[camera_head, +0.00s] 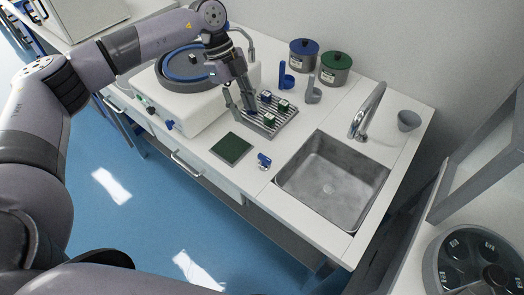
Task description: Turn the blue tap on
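A small blue tap handle (170,125) sticks out from the front of the white machine (190,113), beside a similar dark green one (150,110). A separate small blue-and-white fitting (264,160) stands on the counter left of the sink; I cannot tell its exact shape. My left gripper (243,110) points down at the left edge of the ribbed metal tray (287,119), right of the machine and away from both blue parts. Its fingers look apart, with nothing visible between them. My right gripper is not in view.
The tray holds several small dark blocks with green and blue parts. A dark green square pad (231,148) lies in front of it. A steel sink (345,200) with a curved faucet (368,110) is right.

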